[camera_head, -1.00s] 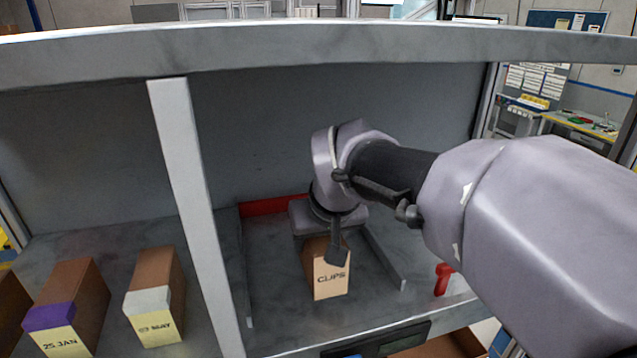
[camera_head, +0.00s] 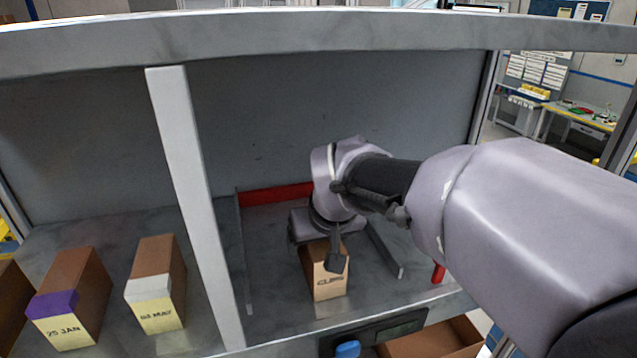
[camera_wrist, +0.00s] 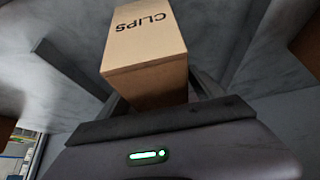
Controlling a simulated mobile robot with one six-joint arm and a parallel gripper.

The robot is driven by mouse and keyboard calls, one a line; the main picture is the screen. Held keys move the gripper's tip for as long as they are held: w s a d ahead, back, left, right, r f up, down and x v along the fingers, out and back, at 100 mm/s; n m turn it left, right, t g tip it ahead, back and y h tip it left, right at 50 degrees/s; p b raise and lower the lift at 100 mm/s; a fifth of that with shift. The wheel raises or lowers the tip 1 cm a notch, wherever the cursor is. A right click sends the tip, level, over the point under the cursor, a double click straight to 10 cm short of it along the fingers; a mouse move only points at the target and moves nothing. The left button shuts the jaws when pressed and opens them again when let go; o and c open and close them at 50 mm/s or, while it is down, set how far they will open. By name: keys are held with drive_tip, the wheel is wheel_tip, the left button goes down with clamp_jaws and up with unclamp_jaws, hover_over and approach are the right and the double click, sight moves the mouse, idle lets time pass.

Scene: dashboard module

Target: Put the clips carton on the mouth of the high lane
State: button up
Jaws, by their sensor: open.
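The clips carton (camera_head: 331,286), a brown box with a pale front lettered CLIPS, stands in the right-hand bay of the shelf, between two low grey rails. It also shows in the wrist view (camera_wrist: 147,42). My gripper (camera_head: 321,256) is over the carton from behind and above. Its jaws are open, one finger on each side of the carton; the wrist view shows the fingers (camera_wrist: 160,92) beside its sides. I cannot tell whether they touch it. In the head view one finger is hidden. The lane (camera_head: 275,285) has a red strip (camera_head: 270,194) at its back.
A white upright post (camera_head: 190,190) divides the bays. Left of it stand brown cartons with date labels, 25 JAN (camera_head: 70,300) and one with a white band (camera_head: 157,285). A red handle (camera_head: 438,273) is right of the right rail. A dark panel (camera_head: 375,333) is on the front edge.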

drive_tip(key=v, duration=1.2)
drive_tip(key=shift+s+d+b, duration=0.25)
drive_tip(key=shift+d+b, duration=0.05)
drive_tip(key=s+d+f+m, duration=0.4)
drive_tip(key=s+f, duration=0.2)
drive_tip(key=s, duration=0.3)
drive_tip(key=s+d+f+m, duration=0.4)
drive_tip(key=s+f, duration=0.1)
drive_tip(key=s, duration=0.4)
wheel_tip(320, 180, down, 41)
drive_tip(key=w+b, duration=0.1)
drive_tip(key=b, duration=3.9)
